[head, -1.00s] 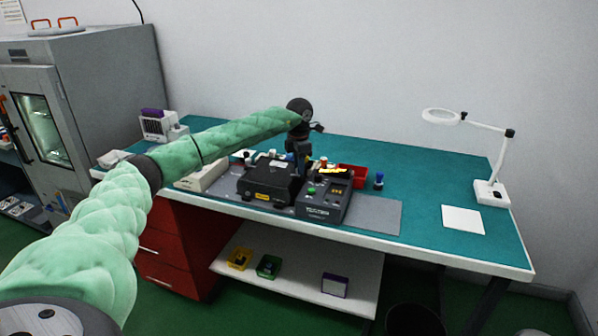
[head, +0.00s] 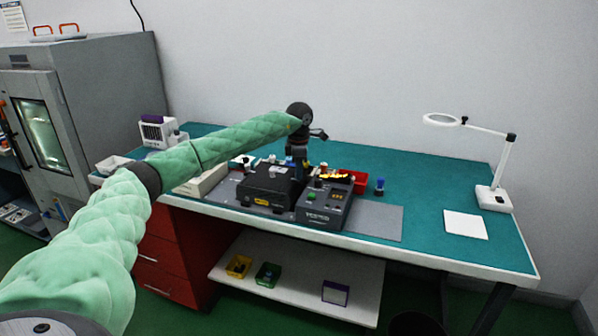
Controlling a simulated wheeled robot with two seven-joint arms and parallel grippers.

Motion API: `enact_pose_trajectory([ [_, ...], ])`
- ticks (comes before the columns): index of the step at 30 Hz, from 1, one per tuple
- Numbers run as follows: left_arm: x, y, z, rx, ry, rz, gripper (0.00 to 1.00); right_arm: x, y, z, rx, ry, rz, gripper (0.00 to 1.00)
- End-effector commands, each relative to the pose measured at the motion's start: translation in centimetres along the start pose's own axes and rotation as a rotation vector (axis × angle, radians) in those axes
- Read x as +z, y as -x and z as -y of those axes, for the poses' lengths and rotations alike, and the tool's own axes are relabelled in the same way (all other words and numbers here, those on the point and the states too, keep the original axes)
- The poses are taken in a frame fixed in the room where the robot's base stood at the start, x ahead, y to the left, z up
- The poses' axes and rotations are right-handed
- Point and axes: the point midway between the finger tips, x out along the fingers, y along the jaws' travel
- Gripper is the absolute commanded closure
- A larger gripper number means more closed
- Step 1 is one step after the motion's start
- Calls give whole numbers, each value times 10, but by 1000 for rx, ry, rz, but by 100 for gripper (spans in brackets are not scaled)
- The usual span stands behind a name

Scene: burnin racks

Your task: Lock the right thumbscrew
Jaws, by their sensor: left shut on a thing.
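A black box-shaped fixture (head: 268,187) with a yellow label on its front lies on the bench. My left gripper (head: 298,170) points down at the fixture's back right corner, beside the grey tester unit. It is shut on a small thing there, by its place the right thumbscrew. The screw itself is hidden by the fingers and too small to make out, so its turn cannot be told. My right gripper is not in view.
The grey tester (head: 325,205) with buttons and a display stands right of the fixture. Behind it is a red bin (head: 360,182), with a blue-topped item (head: 379,186) to its right. A magnifier lamp (head: 493,195) and white sheet (head: 465,225) stand right. The teal bench (head: 430,185) between is clear.

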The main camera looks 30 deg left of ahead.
Motion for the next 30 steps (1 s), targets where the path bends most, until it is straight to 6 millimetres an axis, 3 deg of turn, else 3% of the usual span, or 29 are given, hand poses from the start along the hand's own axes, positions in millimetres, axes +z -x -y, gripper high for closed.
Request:
enact_pose_trajectory([
  [5,-1,2,-1,2,2,1,100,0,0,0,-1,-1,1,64],
  [6,-1,2,-1,2,2,1,77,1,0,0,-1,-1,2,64],
  [9,-1,1,-1,2,2,1,59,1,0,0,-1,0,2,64],
  [20,0,4,0,1,2,1,59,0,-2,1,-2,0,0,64],
  [30,0,52,-1,2,2,3,59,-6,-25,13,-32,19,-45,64],
])
